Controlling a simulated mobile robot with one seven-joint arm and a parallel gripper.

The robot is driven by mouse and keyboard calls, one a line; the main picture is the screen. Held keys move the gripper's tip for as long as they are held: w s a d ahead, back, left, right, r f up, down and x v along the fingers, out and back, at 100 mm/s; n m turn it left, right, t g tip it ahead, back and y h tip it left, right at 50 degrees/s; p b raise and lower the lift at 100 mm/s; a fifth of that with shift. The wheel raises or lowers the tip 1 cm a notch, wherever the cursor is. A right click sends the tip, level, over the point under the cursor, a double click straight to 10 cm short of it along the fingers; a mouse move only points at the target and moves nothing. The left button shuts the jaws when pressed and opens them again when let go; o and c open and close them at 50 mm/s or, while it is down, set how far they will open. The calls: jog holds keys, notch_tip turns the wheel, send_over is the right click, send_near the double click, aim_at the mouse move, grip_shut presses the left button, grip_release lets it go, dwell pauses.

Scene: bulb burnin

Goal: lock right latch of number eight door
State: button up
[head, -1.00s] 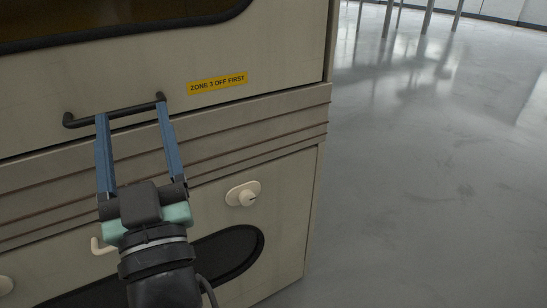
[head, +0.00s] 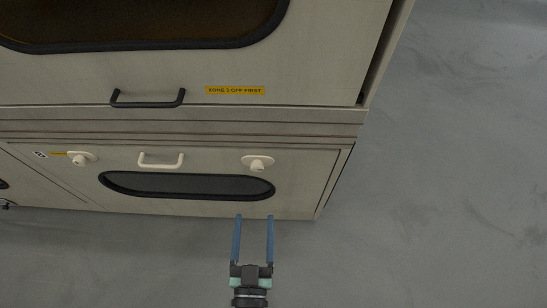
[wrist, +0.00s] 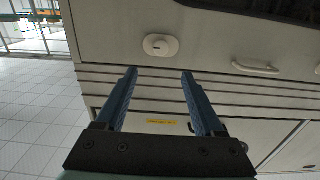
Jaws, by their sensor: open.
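The lower door has a pale right latch (head: 257,163), a round knob on an oval plate. It also shows in the wrist view (wrist: 160,45), with a small dark mark on the knob. A similar left latch (head: 80,158) sits at the door's other side. A cream handle (head: 161,160) is between them, above a dark oval window (head: 187,186). My gripper (head: 253,217) is open and empty, in front of the door and below the right latch in the head view. In the wrist view its fingertips (wrist: 158,72) point toward the latch, apart from it. The door's number is too small to read.
Above is another door with a black handle (head: 147,98) and a yellow label (head: 235,90). Ribbed trim (head: 200,122) separates the two doors. Grey floor (head: 440,180) is clear to the right and in front.

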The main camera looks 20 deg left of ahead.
aim_at(257, 169)
jog(key=b+x, duration=0.3)
jog(key=x, duration=0.9)
jog(key=shift+w+a+f, duration=0.1)
jog(key=shift+w+a, duration=0.1)
jog(key=shift+w, duration=0.1)
grip_shut()
dwell(0.8)
